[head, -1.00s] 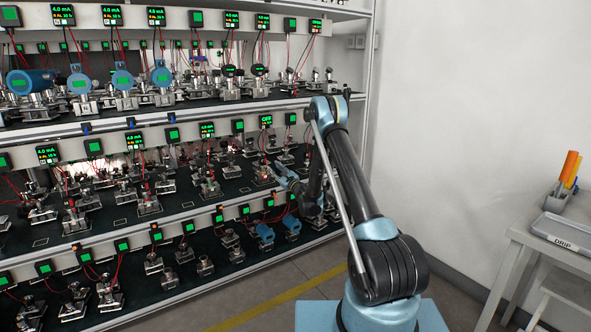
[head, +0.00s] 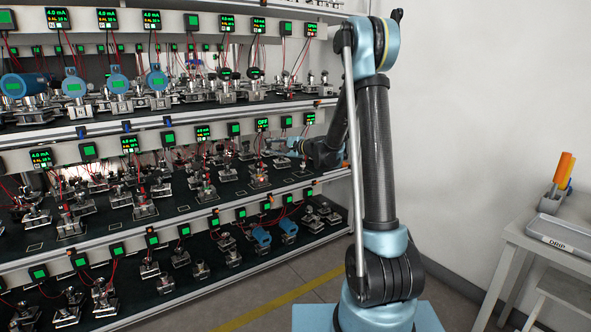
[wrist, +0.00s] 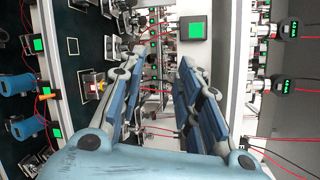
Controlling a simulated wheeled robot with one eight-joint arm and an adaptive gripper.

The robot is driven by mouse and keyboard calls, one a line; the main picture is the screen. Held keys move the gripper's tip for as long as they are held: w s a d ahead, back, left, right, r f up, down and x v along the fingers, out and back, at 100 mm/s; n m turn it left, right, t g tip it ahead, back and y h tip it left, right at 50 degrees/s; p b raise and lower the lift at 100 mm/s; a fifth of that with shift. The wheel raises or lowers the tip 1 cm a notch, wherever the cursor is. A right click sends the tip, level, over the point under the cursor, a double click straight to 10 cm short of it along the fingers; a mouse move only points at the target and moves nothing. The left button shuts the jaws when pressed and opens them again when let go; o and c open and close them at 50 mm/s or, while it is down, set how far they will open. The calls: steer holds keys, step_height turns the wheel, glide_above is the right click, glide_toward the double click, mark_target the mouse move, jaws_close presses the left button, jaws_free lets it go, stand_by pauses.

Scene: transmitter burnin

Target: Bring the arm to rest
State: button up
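My arm (head: 376,150) stands up from its blue base, with the elbow high and the forearm bent down toward the rack. My gripper (head: 283,146) is at the middle shelf's right part, small in the head view. In the wrist view my gripper (wrist: 160,65) shows two blue fingers spread apart with a clear gap and nothing held between them. A display box with a green screen (wrist: 194,30) lies beyond the fingertips in the wrist view.
The rack (head: 200,195) holds several rows of transmitters on fixtures with red wires. Blue transmitters (head: 262,238) sit on the lower shelf below my gripper. A side table (head: 560,255) with a DRIP tray (head: 565,232) stands at the right. The floor between is clear.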

steer(key=s+d+n+g+h, duration=0.25)
steer(key=s+d, duration=0.25)
steer(key=s, duration=0.7)
steer(key=s+d+n+g+h, duration=0.25)
steer(key=s+d+n, duration=0.2)
steer(key=s, duration=0.75)
steer(key=s+d+f+n+h, duration=0.1)
steer(key=s+d+f, duration=0.3)
steer(key=s, duration=0.5)
steer(key=s+d+f+n+g+h, duration=0.1)
steer(key=s+d+f+h, duration=0.3)
steer(key=s+d, duration=0.4)
steer(key=s+d+f+n+g+h, duration=0.1)
steer(key=s+d+f+n+h, duration=0.1)
steer(key=s+d, duration=0.5)
steer(key=s+f+h, duration=0.1)
steer(key=s+f, duration=0.1)
steer(key=s, duration=0.1)
steer(key=shift+s+f, duration=0.3)
steer(key=shift+f, duration=0.1)
steer(key=shift+w+f, duration=0.2)
steer(key=shift+w, duration=0.25)
